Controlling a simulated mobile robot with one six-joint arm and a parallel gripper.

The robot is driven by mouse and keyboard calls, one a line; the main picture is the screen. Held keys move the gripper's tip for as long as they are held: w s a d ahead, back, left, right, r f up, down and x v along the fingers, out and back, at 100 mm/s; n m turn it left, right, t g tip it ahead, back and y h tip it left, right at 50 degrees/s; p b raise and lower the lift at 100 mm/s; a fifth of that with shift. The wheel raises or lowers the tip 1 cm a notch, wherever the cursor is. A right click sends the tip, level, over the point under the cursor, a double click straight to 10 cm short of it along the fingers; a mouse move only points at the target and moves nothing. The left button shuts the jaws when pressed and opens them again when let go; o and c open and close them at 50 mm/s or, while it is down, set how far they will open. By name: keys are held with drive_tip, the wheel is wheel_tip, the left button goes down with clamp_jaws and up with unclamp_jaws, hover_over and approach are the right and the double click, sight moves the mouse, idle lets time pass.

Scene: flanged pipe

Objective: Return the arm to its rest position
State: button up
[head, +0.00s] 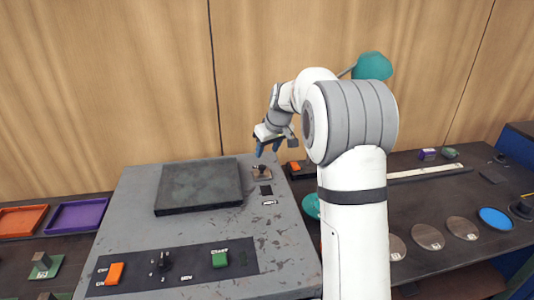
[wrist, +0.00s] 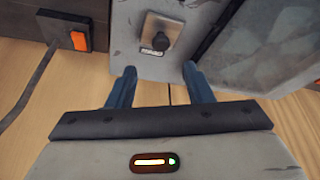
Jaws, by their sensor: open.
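My white and grey arm (head: 355,210) rises at the right of the middle in the head view and bends over to the left. My gripper (head: 268,148) hangs above the back right part of the grey console (head: 135,215). In the wrist view my gripper (wrist: 159,70) shows two blue fingers spread apart with nothing between them. Past the fingertips is a small dark knob (wrist: 158,40) on a plate, which also shows in the head view (head: 262,170). The fingers look apart from it. The arm hides part of the bench.
Orange (head: 22,220) and purple (head: 78,215) trays lie at left. A teal lamp (head: 372,66) stands behind the arm. Several discs (head: 428,237) lie at right. A wooden wall is behind.

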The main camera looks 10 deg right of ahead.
drive_tip(key=s+a+r+m, duration=0.1)
drive_tip(key=s+r, duration=0.2)
drive_tip(key=s, duration=0.7)
drive_tip(key=s+r+m, duration=0.1)
drive_tip(key=s+r, duration=0.1)
drive_tip(key=s, duration=0.8)
drive_tip(key=s+f+m+h, duration=0.1)
drive_tip(key=s+f, duration=0.1)
drive_tip(key=s, duration=0.7)
drive_tip(key=s+f+m+g, duration=0.1)
drive_tip(key=s+f, duration=0.1)
drive_tip(key=s, duration=0.8)
drive_tip(key=shift+s+d+h, duration=0.15)
drive_tip(key=shift+d+h, duration=0.05)
drive_tip(key=shift+h, duration=0.2)
